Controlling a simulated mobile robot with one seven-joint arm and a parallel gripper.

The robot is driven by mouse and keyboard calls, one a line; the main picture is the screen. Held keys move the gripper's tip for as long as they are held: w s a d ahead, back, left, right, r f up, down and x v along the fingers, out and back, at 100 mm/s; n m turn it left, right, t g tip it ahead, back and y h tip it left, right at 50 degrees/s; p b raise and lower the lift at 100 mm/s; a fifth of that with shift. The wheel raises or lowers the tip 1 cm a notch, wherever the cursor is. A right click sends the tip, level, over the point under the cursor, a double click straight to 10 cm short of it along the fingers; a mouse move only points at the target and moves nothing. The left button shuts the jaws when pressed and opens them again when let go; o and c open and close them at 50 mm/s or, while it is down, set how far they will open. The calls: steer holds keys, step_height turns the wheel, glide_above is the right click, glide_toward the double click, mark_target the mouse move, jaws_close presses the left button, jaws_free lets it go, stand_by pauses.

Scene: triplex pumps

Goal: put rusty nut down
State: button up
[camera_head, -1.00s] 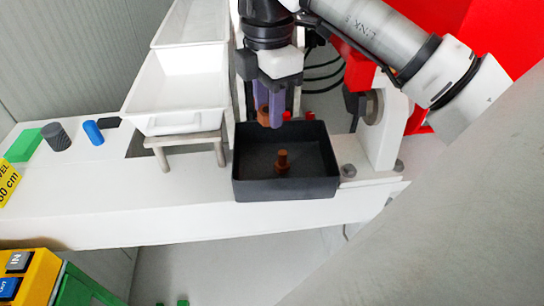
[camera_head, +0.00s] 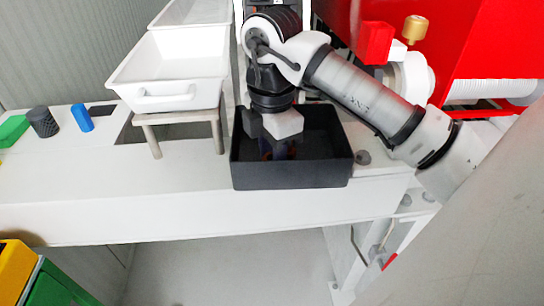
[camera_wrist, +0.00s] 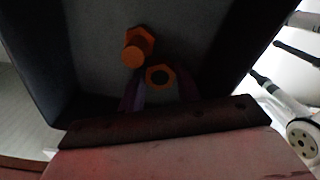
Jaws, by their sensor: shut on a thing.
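The rusty nut (camera_wrist: 160,77) shows orange with a dark hole in the wrist view, between the two purple fingers of my gripper (camera_wrist: 160,88). My gripper is shut on it. In the head view my gripper (camera_head: 278,152) reaches down inside the black tray (camera_head: 290,176), and the nut is almost wholly hidden there. A rusty bolt (camera_wrist: 136,48) stands in the tray close beside the nut in the wrist view. I cannot tell whether the nut touches the tray floor.
A white bin (camera_head: 170,92) on a small stand is left of the black tray. A blue cylinder (camera_head: 82,117), a dark knurled cylinder (camera_head: 43,122) and a green block (camera_head: 13,130) lie farther left. Red machinery (camera_head: 465,45) is at the right. The white bench front is clear.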

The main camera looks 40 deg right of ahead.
steer(key=shift+r, duration=0.1)
steer(key=o, duration=1)
step_height(320, 180, up, 12)
steer(key=p, duration=0.7)
